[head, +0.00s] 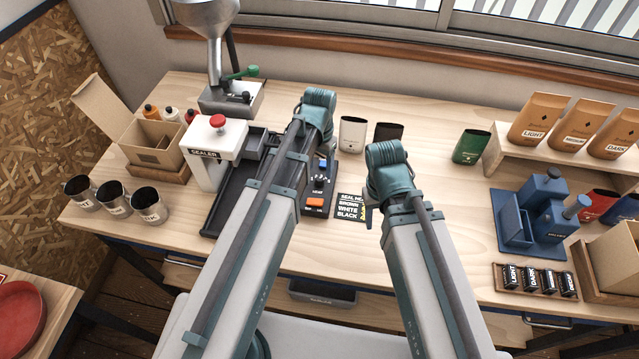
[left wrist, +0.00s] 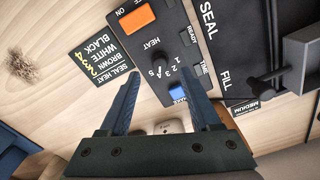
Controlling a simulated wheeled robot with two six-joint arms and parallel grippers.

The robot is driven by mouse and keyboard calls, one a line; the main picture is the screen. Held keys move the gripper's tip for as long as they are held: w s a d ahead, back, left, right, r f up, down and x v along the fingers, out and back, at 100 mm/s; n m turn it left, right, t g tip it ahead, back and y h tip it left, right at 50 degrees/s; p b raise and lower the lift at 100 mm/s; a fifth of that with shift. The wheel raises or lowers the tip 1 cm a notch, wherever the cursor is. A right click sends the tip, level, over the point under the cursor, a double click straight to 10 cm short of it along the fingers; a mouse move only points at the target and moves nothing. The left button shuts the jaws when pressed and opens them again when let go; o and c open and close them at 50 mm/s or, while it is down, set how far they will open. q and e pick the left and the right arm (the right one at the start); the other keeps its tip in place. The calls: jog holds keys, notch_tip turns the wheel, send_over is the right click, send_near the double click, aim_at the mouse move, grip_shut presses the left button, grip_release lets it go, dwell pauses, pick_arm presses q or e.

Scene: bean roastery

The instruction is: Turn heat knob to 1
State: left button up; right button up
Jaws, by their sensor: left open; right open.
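The heat knob (left wrist: 159,66) is a small black knob on the dark sealer control panel (left wrist: 178,22), with white numbers beside it. I cannot tell surely which number it points at. In the head view the knob (head: 318,182) shows between a blue button (head: 323,163) and an orange switch (head: 315,202). My left gripper (left wrist: 163,72) is open and empty in the left wrist view, its fingertips on either side of the knob and apart from it. In the head view my left arm covers that gripper.
The white sealer (head: 214,150) with a red top stands left of my left arm. A seal-heat card (head: 350,207) lies right of the panel. White (head: 352,134) and dark (head: 388,132) bags stand behind. Steel cups (head: 114,198) stand at left, a blue device (head: 545,212) at right.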

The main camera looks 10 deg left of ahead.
aim_at(319, 179)
pick_arm(q)
notch_tip(319, 179, down, 5)
jog(key=b, duration=0.3)
jog(key=shift+r+b, duration=0.15)
jog(key=shift+b, duration=0.15)
pick_arm(e)
notch_tip(319, 179, down, 5)
jog(key=shift+r, duration=0.15)
pick_arm(q)
grip_shut()
